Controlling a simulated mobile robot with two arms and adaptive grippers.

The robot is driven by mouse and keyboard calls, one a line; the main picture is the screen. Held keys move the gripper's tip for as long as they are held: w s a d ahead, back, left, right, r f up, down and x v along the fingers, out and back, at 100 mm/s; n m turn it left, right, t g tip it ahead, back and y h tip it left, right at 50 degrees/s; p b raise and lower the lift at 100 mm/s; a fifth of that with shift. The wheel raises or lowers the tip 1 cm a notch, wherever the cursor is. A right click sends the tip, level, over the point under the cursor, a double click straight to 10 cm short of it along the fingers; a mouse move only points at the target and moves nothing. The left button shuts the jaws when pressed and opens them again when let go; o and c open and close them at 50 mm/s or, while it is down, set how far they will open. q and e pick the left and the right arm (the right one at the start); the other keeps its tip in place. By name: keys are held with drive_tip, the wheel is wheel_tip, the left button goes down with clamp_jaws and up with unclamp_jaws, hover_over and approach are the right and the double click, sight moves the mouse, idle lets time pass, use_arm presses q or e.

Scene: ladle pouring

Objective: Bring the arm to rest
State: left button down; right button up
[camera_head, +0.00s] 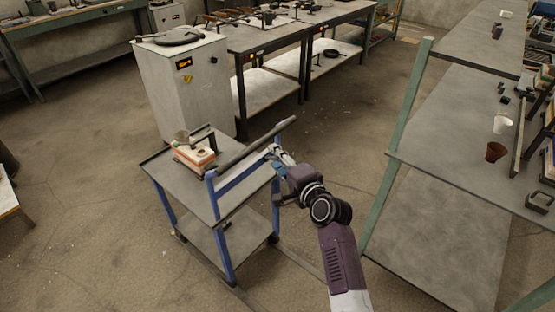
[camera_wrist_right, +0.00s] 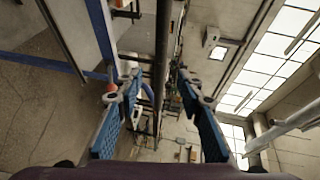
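My right arm reaches in from the bottom of the head view. Its gripper (camera_head: 279,160) is beside the handle end of a blue-framed cart (camera_head: 240,190). In the right wrist view the gripper (camera_wrist_right: 160,90) has its two blue-padded fingers spread apart, with nothing held between them. The cart's dark handle bar (camera_wrist_right: 163,50) runs through the view between the fingers; I cannot tell whether it touches them. My left gripper is in neither view.
An orange and white box (camera_head: 195,155) and a small grey cup (camera_head: 182,137) are on the cart top. A white cabinet (camera_head: 185,85) stands behind it. A shelf table with a white cup (camera_head: 502,124) and a brown cup (camera_head: 496,152) is at right. Floor at left is mostly clear.

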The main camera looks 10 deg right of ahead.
drive_tip(key=shift+s, duration=0.2)
idle(0.3)
drive_tip(key=s+f+n+g+h, duration=0.1)
drive_tip(key=s+f+n+g, duration=0.2)
drive_tip(key=s+f, duration=0.7)
drive_tip(key=s+d+f+n+g, duration=0.1)
drive_tip(key=s+f+n+g, duration=0.15)
drive_tip(key=f, duration=1.35)
drive_tip(key=s+f+n+g+h, duration=0.1)
drive_tip(key=s+f+n+g, duration=0.1)
drive_tip(key=s+f, duration=0.85)
drive_tip(key=s+d+f+n+g, duration=0.2)
drive_tip(key=s+f, duration=0.5)
drive_tip(key=s, duration=0.5)
drive_tip(key=s+d+f+n+g+h, duration=0.1)
drive_tip(key=s+d+f+n+g, duration=0.1)
drive_tip(key=s+f, duration=0.5)
drive_tip(key=s+d+f+n+g+h, duration=0.1)
drive_tip(key=s+d+f+n+g, duration=0.2)
drive_tip(key=s, duration=1.5)
wheel_tip(320, 180, down, 4)
drive_tip(key=shift+s+d+f+n, duration=0.1)
drive_tip(key=shift+s+d+n, duration=0.3)
drive_tip(key=shift+d+n, duration=0.55)
